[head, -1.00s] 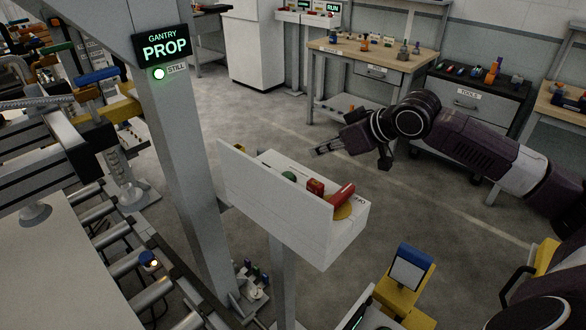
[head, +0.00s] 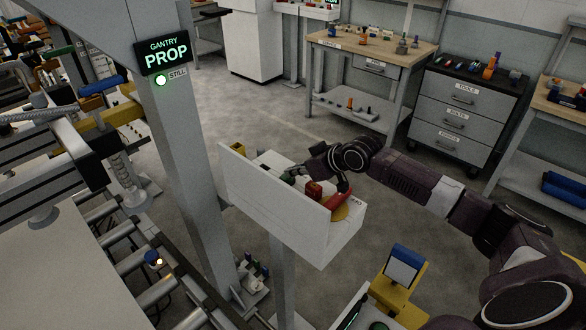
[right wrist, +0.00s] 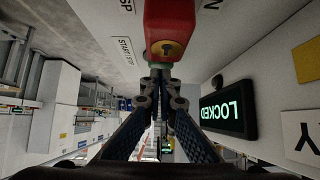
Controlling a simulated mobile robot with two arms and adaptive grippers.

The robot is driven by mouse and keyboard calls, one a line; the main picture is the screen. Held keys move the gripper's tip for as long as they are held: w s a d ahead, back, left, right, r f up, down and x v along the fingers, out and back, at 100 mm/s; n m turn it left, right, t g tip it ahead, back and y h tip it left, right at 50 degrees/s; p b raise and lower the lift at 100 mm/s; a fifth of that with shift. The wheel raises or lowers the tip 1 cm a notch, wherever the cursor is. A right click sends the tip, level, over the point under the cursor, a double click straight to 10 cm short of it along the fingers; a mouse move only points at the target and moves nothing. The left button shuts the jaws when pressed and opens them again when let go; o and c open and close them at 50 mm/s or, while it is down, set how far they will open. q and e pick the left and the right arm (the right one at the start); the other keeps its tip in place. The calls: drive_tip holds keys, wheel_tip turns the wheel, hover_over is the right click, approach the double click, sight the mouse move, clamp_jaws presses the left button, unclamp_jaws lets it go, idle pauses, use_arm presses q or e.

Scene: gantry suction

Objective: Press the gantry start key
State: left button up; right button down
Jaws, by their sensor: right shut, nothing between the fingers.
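The white control box (head: 330,246) stands on a post in the middle of the head view. A red block (head: 313,189) and a red handle on a yellow base (head: 341,211) sit on it; its green part is largely covered by my gripper. My right gripper (head: 293,174) is low over the box's far side, left of the red block. In the right wrist view its fingers (right wrist: 160,84) are closed together, empty, just below the red block (right wrist: 170,22) with a yellow T disc. A START label (right wrist: 124,51) is beside it. I cannot tell whether the tips touch anything. My left gripper is out of view.
A grey gantry post (head: 190,180) stands left of the box, with a sign (head: 164,52) reading GANTRY PROP and a lit STILL lamp. A LOCKED display (right wrist: 222,110) shows in the wrist view. Rollers lie at left; a workbench (head: 335,46) stands behind across open floor.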

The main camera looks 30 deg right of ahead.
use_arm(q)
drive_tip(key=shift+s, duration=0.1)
use_arm(e)
drive_tip(key=shift+f, duration=0.2)
